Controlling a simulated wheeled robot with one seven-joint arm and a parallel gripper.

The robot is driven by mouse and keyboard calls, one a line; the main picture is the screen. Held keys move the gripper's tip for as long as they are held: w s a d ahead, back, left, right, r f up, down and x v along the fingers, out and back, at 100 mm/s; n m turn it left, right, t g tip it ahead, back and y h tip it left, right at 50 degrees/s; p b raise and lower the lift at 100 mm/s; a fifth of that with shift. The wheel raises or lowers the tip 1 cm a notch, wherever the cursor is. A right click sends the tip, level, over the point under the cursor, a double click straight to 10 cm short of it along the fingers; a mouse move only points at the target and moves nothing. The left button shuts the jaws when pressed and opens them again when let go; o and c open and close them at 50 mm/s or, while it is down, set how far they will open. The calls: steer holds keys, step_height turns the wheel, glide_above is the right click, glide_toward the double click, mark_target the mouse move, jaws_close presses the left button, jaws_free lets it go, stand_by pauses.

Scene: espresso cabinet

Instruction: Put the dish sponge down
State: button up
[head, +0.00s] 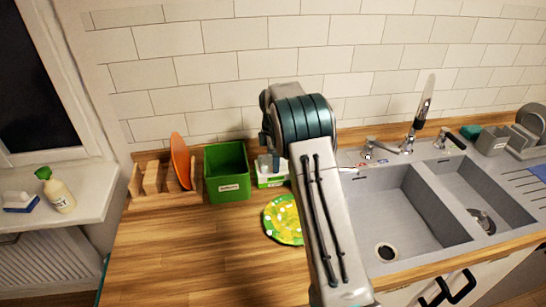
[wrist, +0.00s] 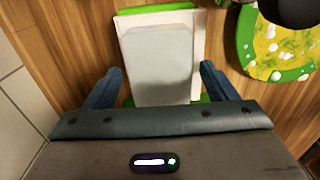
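In the wrist view, my gripper (wrist: 160,85) is open, with its two dark blue fingers apart. A pale grey-white block (wrist: 158,62), possibly the dish sponge, lies between and beyond the fingers, with a gap at each side. It lies over a white holder with green edges (wrist: 160,8). In the head view, this white and green holder (head: 272,181) stands on the counter beside the green box, partly hidden by my arm. My fingertips are mostly hidden there. I cannot tell the block's exact height above the holder.
A green box (head: 227,173) and a wooden rack (head: 160,188) with an orange plate (head: 181,160) stand left of the holder. A yellow-green patterned plate (head: 283,220) lies in front. The sink (head: 385,215) is on the right. The front left counter (head: 185,250) is clear.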

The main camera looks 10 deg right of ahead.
step_height(320, 180, up, 12)
steer(key=b, duration=0.1)
steer(key=s+r+m+t, duration=0.1)
steer(key=s+r+m, duration=0.4)
steer(key=s+r, duration=0.3)
steer(key=s+f+m+t, duration=0.1)
steer(key=s+m, duration=0.5)
steer(key=s, duration=1)
steer(key=s+f+m+t, duration=0.1)
steer(key=s+f+m, duration=0.3)
steer(key=s, duration=1.2)
steer(key=m, duration=0.3)
steer(key=shift+f+t, duration=0.3)
steer(key=shift+t, duration=0.1)
